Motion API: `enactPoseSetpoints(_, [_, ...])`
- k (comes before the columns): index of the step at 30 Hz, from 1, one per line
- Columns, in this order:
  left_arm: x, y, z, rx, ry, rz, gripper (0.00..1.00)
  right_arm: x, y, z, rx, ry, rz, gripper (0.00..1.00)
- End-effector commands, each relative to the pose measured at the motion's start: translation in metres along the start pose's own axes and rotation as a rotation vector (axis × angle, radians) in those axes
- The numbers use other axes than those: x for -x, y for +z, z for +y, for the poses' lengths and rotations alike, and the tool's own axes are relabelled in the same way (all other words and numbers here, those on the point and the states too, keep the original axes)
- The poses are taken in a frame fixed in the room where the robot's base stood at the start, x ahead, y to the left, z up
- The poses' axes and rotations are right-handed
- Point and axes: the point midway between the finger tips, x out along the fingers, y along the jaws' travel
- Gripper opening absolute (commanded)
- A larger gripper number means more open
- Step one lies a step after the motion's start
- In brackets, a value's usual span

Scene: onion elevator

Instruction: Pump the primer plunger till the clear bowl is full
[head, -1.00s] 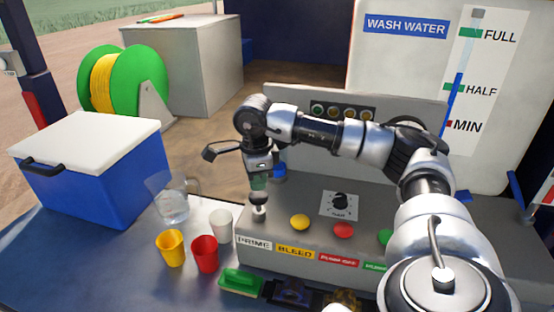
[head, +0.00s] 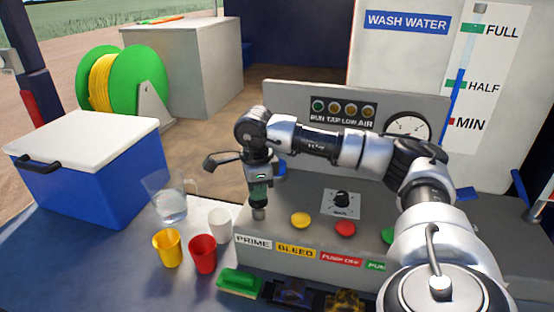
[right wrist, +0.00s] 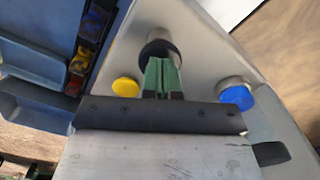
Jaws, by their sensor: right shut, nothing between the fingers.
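The primer plunger (head: 258,214) is a short metal post with a dark top in the right wrist view (right wrist: 160,48). It stands on the grey console above the PRIME label (head: 253,242). My right gripper (head: 259,200) is shut and empty, green fingertips together. It points down over the plunger's top and appears to touch it. The fingers also show in the right wrist view (right wrist: 161,75). I cannot pick out the clear bowl with certainty. A round blue-topped fitting (right wrist: 237,94) stands beside the plunger, mostly behind my gripper in the head view. My left gripper is out of view.
Yellow (head: 301,220) and red (head: 345,228) buttons and a black dial (head: 341,199) sit on the console. Left are a clear jug with water (head: 171,206), yellow (head: 168,248), red (head: 203,254) and white (head: 219,226) cups, and a blue cooler (head: 90,185).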

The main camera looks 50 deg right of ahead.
Motion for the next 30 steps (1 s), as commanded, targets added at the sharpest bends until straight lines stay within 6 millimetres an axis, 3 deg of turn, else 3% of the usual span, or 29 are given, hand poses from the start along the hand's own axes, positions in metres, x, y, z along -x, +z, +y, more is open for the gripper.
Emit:
enactPoseSetpoints(4, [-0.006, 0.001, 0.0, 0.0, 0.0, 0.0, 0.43, -0.01, 0.0, 0.001, 0.001, 0.004, 0.002, 0.0])
enactPoseSetpoints(11, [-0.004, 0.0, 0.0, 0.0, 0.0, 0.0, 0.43, -0.007, 0.0, 0.001, 0.001, 0.004, 0.002, 0.0])
enactPoseSetpoints(30, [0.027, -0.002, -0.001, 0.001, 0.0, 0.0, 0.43, 0.036, 0.0, 0.001, 0.001, 0.003, 0.0, 0.0])
